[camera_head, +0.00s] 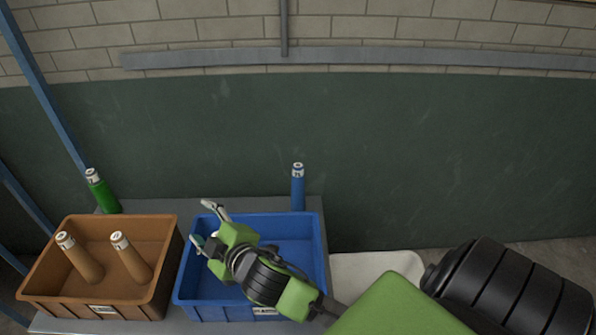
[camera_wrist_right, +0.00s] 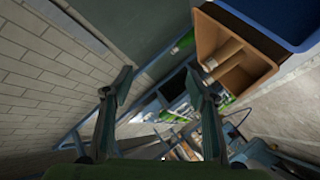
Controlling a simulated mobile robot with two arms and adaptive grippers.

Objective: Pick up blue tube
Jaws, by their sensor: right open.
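The blue tube (camera_head: 298,188) stands upright at the back of the grey table, just behind the blue crate's back right corner. It has a white cap. My right gripper (camera_head: 203,222) is open and empty. It is over the left part of the blue crate (camera_head: 314,262), left of the blue tube and apart from it, with its fingers pointing left. In the right wrist view the two open fingers (camera_wrist_right: 165,88) show with nothing between them. I do not make out the blue tube in that view. My left gripper is not in view.
A brown crate (camera_head: 165,262) on the left holds two brown tubes (camera_head: 85,262). A green tube (camera_head: 103,194) leans behind it. The brown crate also shows in the right wrist view (camera_wrist_right: 262,62). A white bin (camera_head: 376,268) is right of the table. A wall stands behind.

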